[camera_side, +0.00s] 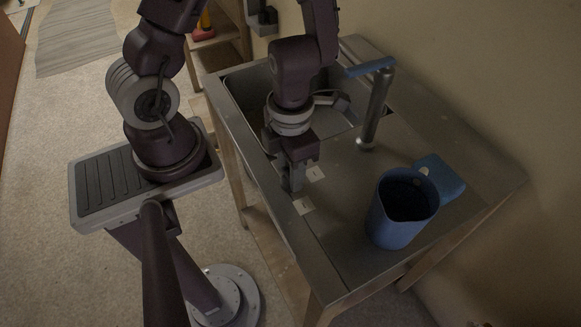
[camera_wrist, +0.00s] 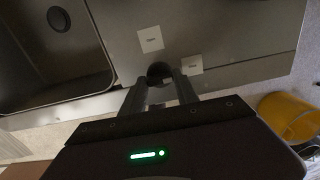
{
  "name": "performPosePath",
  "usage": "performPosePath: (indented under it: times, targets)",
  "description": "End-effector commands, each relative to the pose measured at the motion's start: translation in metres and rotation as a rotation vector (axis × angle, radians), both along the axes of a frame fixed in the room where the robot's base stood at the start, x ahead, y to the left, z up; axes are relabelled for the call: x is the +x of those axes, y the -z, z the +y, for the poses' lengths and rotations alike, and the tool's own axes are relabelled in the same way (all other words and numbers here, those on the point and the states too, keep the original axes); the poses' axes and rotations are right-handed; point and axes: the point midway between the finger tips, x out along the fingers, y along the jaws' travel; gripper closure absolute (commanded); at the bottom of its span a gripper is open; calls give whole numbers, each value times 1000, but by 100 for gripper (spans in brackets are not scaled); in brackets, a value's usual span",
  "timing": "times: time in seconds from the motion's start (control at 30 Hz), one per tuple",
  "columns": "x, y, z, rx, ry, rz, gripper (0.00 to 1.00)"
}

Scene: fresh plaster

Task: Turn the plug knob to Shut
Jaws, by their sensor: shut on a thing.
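The plug knob (camera_wrist: 158,70) is a small dark round knob on the metal counter beside the sink basin. In the wrist view it sits between the fingertips of my gripper (camera_wrist: 161,81), which is shut on it. In the side view my gripper (camera_side: 292,188) points down at the counter's front edge and hides the knob. Two white labels lie on the counter near the knob, one (camera_wrist: 150,39) toward the basin side and another (camera_wrist: 192,64) to the right. Their print is too small to read, and the knob's pointing direction cannot be told.
The sink basin (camera_wrist: 30,75) has a dark round drain (camera_wrist: 58,19). A tap (camera_side: 375,105) with a blue handle stands behind my gripper. A blue jug (camera_side: 393,225) and a blue flat item (camera_side: 448,180) stand to the right. A yellow container (camera_wrist: 290,117) shows beyond the counter.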

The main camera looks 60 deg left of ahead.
Motion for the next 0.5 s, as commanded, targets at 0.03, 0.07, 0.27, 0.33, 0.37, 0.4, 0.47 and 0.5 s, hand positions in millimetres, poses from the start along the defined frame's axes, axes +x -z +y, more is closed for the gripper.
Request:
performPosePath:
  times: [0.03, 0.07, 0.27, 0.33, 0.37, 0.4, 0.47, 0.5]
  targets:
    - [2, 0, 0, 0, 2, -5, 62]
    - [2, 0, 0, 0, 2, -5, 56]
    - [1, 0, 0, 0, 1, -2, 42]
    - [1, 0, 0, 0, 1, -2, 42]
    - [1, 0, 0, 0, 0, -2, 42]
    - [0, 0, 0, 0, 0, -1, 42]
    - [1, -2, 0, 0, -2, -2, 42]
    - [1, -5, 0, 0, -3, -4, 42]
